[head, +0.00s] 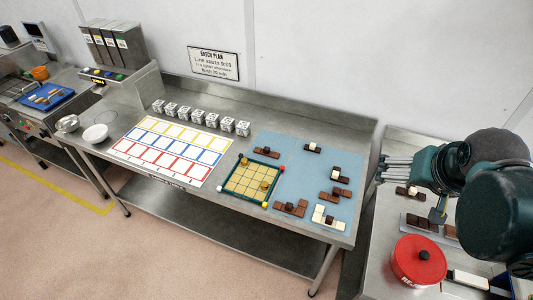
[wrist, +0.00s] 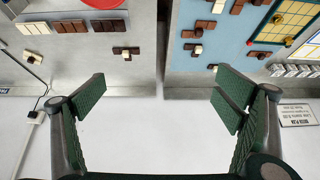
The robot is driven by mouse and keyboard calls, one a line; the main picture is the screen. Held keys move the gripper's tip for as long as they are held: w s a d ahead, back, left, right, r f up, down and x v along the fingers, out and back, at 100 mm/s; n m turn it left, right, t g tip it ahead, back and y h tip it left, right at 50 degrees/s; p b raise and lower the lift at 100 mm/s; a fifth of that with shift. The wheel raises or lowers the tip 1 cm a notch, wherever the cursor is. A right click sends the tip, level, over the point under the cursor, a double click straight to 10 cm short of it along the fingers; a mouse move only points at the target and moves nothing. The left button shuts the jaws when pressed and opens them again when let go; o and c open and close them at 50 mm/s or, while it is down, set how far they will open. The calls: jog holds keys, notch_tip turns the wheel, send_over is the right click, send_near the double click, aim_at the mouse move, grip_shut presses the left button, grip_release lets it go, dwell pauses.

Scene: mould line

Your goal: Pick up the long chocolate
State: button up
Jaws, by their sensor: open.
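Several chocolate pieces lie on a blue mat (head: 335,167) on the long steel table. A dark straight bar with a round knob (head: 267,152) lies at the mat's back left, and looks like the long chocolate, though I cannot be sure. In the wrist view it shows partly at the mat's edge (wrist: 262,54). My gripper (wrist: 160,84) is open and empty, with its two green fingers wide apart. In the wrist view it is over the gap between the two tables, apart from every piece. In the head view my arm is at the far right, away from the bar.
White cubes (head: 200,116) stand in a row behind a coloured grid sheet (head: 170,168). A red lidded pot (head: 415,268) and other chocolates (head: 422,222) are on the right table.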

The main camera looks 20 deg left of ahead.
jog(key=w+a+f, duration=0.1)
jog(key=w+a, duration=1)
jog(key=g+b, duration=0.1)
jog(key=g, duration=0.1)
send_near(266, 149)
notch_tip(266, 149, down, 2)
jog(key=shift+w+a+f, duration=0.2)
jog(key=shift+w, duration=0.25)
jog(key=shift+f, duration=0.1)
jog(key=shift+x, duration=1.2)
jog(key=shift+w, duration=0.15)
